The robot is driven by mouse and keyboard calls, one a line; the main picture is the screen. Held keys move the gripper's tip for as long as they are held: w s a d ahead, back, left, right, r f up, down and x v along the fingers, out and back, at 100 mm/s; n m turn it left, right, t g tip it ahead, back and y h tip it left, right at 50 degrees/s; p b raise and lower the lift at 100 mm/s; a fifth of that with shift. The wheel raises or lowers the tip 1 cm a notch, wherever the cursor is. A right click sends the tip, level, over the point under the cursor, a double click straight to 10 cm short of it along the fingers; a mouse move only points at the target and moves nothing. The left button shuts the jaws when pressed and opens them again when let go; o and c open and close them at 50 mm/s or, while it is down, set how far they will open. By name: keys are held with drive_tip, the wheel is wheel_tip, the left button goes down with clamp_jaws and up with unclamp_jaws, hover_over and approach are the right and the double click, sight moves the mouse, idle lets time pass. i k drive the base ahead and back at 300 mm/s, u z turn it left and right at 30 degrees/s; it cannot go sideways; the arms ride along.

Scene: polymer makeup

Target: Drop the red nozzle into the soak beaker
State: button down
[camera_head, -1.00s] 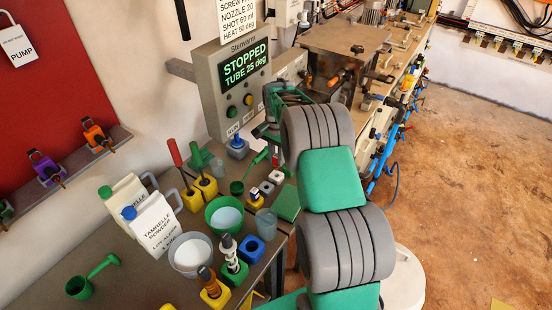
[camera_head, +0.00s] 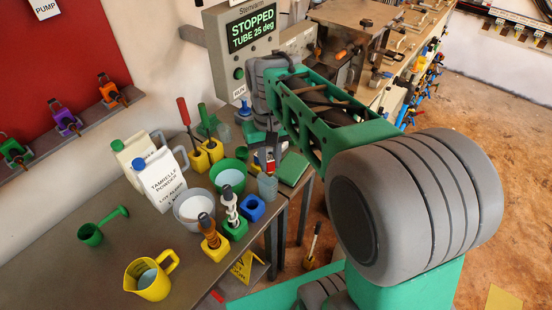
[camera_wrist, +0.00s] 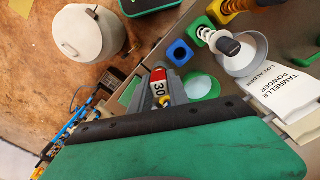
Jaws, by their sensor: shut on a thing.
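My gripper (camera_head: 268,157) points down at the far end of my arm, over the row of vessels on the bench. It is shut on the red nozzle (camera_wrist: 159,76), which shows a white band marked 30 in the wrist view. In the head view only a small red and white part of the nozzle (camera_head: 270,160) shows. A grey translucent beaker (camera_head: 267,187), which looks like the soak beaker, stands just below the gripper. Whether the nozzle is inside its rim or above it, I cannot tell. In the wrist view my arm hides much of the bench.
A blue block (camera_head: 251,209), a green bowl (camera_head: 229,174) of pale liquid and a white bowl (camera_head: 194,208) stand near the beaker. Tools stand upright in coloured blocks. A yellow jug (camera_head: 151,278) and two cartons (camera_head: 160,181) are further left. The bench's right edge is close by.

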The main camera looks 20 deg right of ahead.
sight(268, 195)
drive_tip(key=z, duration=0.05)
drive_tip(key=k, duration=0.9)
drive_tip(key=u, duration=1.05)
drive_tip(key=i, duration=1)
drive_tip(key=u, duration=0.85)
